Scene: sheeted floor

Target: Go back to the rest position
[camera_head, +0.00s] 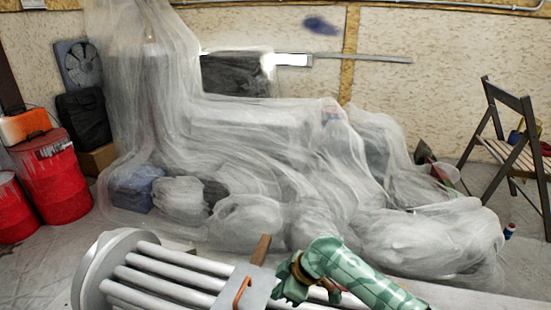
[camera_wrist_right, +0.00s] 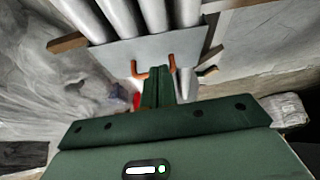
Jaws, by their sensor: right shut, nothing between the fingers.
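My right gripper (camera_head: 283,283) comes in from the lower right of the head view on a green arm. It is close to the right end of a rack of white tubes (camera_head: 165,272) with a grey end plate (camera_head: 262,283). In the right wrist view its green fingers (camera_wrist_right: 158,75) are together and empty, pointing towards the grey plate (camera_wrist_right: 120,50). An orange handle (camera_head: 240,293) stands on the plate; orange handle parts also show beside the fingers in the wrist view (camera_wrist_right: 141,73). I cannot tell whether the fingers touch them. My left gripper is in neither view.
Plastic-sheeted bulky items (camera_head: 290,150) fill the middle behind the rack. Red drums (camera_head: 58,175) stand at the left, and a wooden folding chair (camera_head: 515,140) at the right. A small bottle (camera_head: 510,231) is on the floor near the chair. Some floor at the right is clear.

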